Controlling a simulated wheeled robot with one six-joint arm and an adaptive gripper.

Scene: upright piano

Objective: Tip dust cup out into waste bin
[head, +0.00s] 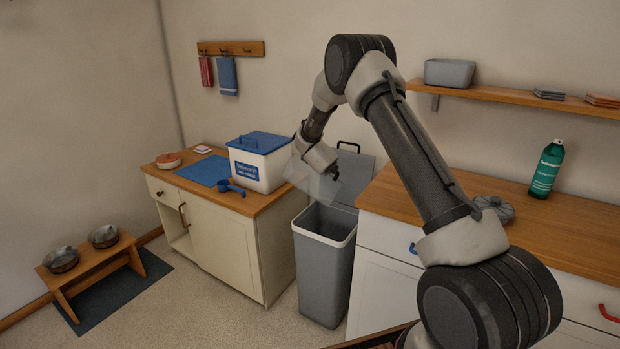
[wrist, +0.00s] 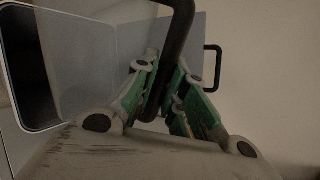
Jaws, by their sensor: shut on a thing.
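The grey waste bin (head: 322,265) stands on the floor between two cabinets. Its lid (head: 355,172) is up behind the opening, with a black handle on it. My gripper (head: 335,173) is above the bin's opening, shut on the black handle (wrist: 178,45) of the dust cup. The dust cup (head: 307,180) is see-through and pale, hanging tilted above the bin's left rim. Its contents cannot be made out. In the wrist view the green-padded fingers (wrist: 160,95) close around the handle, and the bin's dark opening (wrist: 30,65) shows at left.
A cream cabinet at left holds a white container with a blue lid (head: 262,160), a blue scoop (head: 230,187) and a blue mat (head: 203,171). The right counter (head: 450,220) holds a green bottle (head: 546,170). Pet bowls stand at far left (head: 62,259).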

